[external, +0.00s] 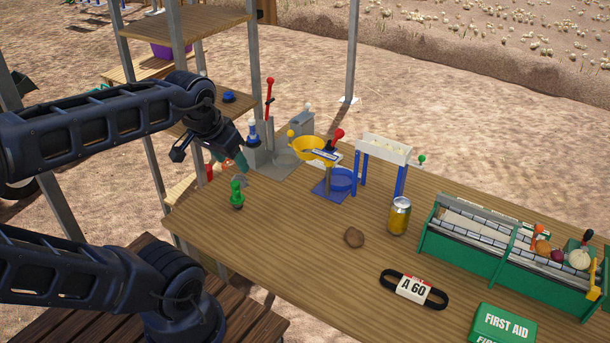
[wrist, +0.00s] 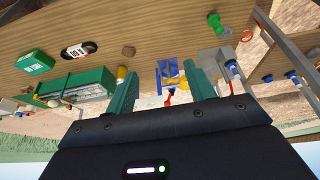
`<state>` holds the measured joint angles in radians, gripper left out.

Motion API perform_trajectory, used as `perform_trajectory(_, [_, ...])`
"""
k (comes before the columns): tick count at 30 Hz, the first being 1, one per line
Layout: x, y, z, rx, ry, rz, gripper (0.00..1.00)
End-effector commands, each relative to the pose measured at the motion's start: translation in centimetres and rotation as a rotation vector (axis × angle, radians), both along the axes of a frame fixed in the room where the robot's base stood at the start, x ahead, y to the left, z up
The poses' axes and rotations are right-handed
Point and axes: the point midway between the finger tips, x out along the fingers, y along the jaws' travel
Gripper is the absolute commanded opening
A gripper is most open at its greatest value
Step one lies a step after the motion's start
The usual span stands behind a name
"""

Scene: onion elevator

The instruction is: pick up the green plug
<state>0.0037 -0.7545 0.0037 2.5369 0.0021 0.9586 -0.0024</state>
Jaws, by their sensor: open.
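The green plug (external: 237,194) stands upright on the wooden table near its left edge. It also shows in the wrist view (wrist: 214,21), near the top and right of centre, beyond the fingers. My gripper (external: 237,161) is above the table's far left side, up and behind the plug in the external view, and apart from it. In the wrist view my gripper (wrist: 163,74) has its two green fingers spread wide with nothing held between them.
A grey lever device (external: 268,140), yellow bowl (external: 312,145) and blue stand (external: 330,185) are close to my gripper. A potato (external: 354,237), yellow can (external: 399,216), black belt (external: 428,297) and green sorter (external: 480,252) lie to the right. Wooden shelves (external: 185,45) stand left.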

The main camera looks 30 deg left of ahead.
Motion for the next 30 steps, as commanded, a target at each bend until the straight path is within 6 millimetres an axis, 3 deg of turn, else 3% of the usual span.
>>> perform_trajectory(11, [1.0, 0.4, -0.3, -0.014, 0.016, 0.039, 0.54])
perform_trajectory(20, [6.3, 2.9, -2.3, -0.085, 0.089, 0.253, 0.54])
perform_trajectory(30, [12.2, 7.0, -6.4, -0.158, 0.171, 0.527, 0.54])
